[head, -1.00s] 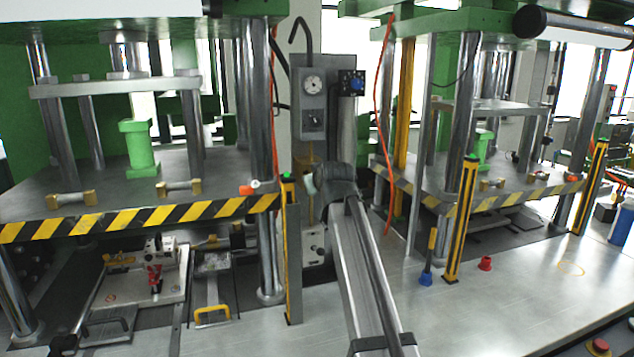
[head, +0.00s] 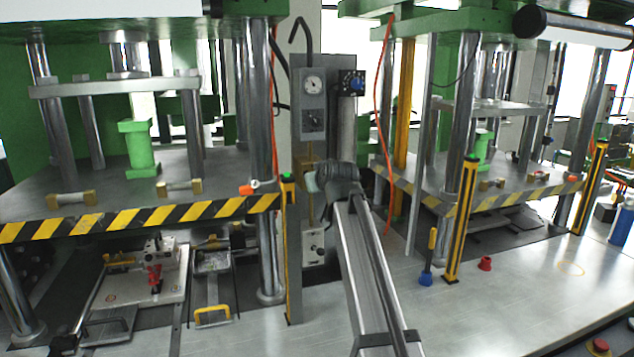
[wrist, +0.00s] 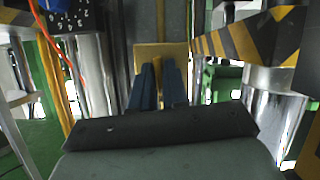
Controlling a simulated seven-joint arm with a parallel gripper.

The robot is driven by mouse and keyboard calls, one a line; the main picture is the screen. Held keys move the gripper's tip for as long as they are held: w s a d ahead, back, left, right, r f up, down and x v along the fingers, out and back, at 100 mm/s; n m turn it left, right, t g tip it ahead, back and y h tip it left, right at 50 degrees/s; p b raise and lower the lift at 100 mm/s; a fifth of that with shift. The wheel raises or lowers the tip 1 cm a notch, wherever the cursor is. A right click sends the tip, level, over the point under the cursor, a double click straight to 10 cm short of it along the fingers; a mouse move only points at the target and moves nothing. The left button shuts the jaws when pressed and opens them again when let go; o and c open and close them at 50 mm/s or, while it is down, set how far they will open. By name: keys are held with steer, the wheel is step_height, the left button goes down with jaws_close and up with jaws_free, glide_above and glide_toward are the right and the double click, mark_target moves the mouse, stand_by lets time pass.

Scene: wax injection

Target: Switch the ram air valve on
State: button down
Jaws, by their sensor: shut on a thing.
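A grey control panel (head: 338,110) stands between the two presses in the head view. A brass-yellow piece (head: 309,176) sits low on it, and I take this to be the ram air valve handle. In the wrist view the same yellow piece (wrist: 161,55) is a flat block straight ahead. My gripper (wrist: 159,80) has its two blue fingers at this block, shut on it. In the head view my arm's wrist hides the fingertips and part of the panel. The valve's on or off position cannot be read.
A yellow-black post (head: 291,250) stands just left, and an orange hose (head: 380,130) hangs right. The front table (head: 500,310) is mostly clear.

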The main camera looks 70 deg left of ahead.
steer(key=shift+m+g, duration=0.4)
steer(key=shift+m, duration=0.2)
steer(key=c, duration=1.2)
jaws_free()
steer(key=v, duration=1.4)
steer(key=shift+w+a, duration=0.1)
